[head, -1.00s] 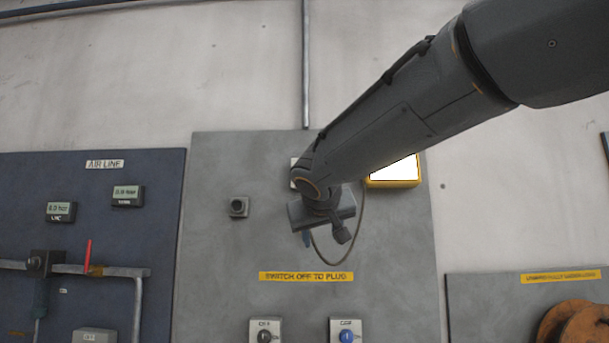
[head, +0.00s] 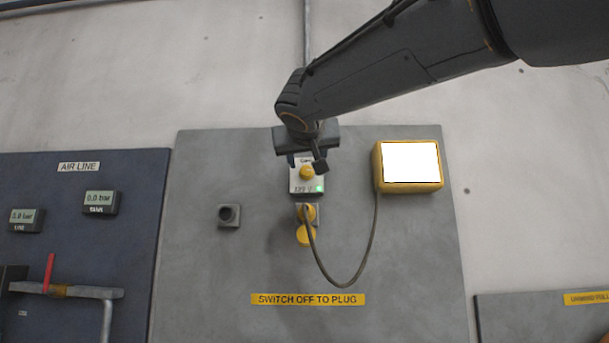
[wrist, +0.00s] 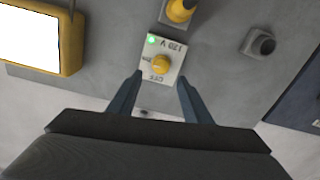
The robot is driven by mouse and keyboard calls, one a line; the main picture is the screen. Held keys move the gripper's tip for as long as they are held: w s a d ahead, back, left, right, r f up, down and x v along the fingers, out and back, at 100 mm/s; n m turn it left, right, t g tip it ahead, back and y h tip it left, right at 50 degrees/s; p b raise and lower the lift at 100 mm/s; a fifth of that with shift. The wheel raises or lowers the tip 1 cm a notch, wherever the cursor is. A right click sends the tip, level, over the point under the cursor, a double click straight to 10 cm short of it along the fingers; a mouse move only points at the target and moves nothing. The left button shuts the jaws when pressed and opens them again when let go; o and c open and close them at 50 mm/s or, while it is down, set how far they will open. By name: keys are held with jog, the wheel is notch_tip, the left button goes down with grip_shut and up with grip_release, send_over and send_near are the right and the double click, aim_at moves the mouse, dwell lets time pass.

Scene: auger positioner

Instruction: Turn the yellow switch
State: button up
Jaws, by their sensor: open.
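The yellow switch (head: 307,173) is a round knob on a pale plate marked 120 V with a lit green lamp, on the grey panel (head: 210,270). In the wrist view the yellow switch (wrist: 160,64) shows just beyond the fingertips, roughly midway between them, with the word OFF beside it. My gripper (wrist: 156,76) is open and empty, with one finger on either side of the plate's near end. In the head view my gripper (head: 306,162) is at the top of the plate and covers part of it. I cannot tell whether the fingers touch the panel.
A yellow plug (head: 307,212) sits in a socket below the switch, its cable (head: 345,285) looping to a yellow lit box (head: 408,188) at right. An empty grey socket (head: 229,216) is at left. A blue air-line board (head: 110,220) stands further left.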

aim_at(306, 169)
jog(key=shift+w+a+p, duration=0.1)
jog(key=shift+w+p, duration=1.85)
jog(key=shift+w, duration=2)
jog(key=shift+c, duration=0.3)
jog(key=c, duration=0.9)
